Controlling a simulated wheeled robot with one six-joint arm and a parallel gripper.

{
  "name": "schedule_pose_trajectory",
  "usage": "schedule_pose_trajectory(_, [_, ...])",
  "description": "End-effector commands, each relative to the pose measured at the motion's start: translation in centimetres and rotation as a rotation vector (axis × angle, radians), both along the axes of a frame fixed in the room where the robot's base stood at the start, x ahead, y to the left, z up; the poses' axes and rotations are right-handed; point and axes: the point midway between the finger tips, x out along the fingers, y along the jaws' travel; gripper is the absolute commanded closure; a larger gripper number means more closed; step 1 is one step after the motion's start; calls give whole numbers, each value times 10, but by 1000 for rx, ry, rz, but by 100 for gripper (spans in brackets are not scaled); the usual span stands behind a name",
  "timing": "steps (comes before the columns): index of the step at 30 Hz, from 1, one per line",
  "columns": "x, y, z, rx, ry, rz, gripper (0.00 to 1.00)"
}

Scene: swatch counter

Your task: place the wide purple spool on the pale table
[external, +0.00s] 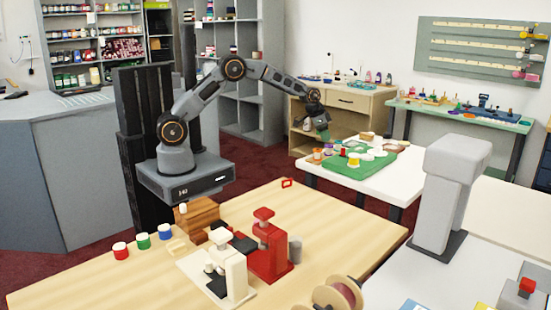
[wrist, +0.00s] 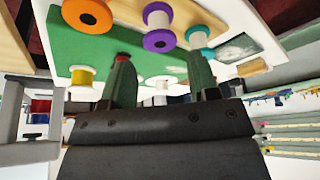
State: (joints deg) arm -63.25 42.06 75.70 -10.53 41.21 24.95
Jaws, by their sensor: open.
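A purple-and-white spool (wrist: 159,42) shows at the top of the wrist view, between an orange spool and a teal-and-white one. It is by the green mat (wrist: 112,48) on the white table (external: 320,172). My gripper (external: 322,131) hangs above the far left part of the white table, pointing down. In the wrist view my gripper (wrist: 161,84) has its two green fingers spread, with nothing held between them. The purple spool is beyond the fingertips, apart from them. A pale wooden table (external: 330,222) is in the foreground.
The orange spool (wrist: 88,14), teal spool (wrist: 200,42) and yellow spool (wrist: 82,76) are close by. On the wooden table are a red machine (external: 268,248), a cream machine (external: 232,270) and small spools. A grey column (external: 446,190) stands at right.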

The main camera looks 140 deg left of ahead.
Motion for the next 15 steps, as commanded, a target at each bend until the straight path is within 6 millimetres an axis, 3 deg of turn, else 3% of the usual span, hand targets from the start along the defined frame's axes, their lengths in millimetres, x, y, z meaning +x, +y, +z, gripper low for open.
schedule_pose_trajectory(8, [5, 4, -16, -1, 0, 0, 45])
schedule_pose_trajectory(15, [10, 11, -44, -3, 2, 0, 45])
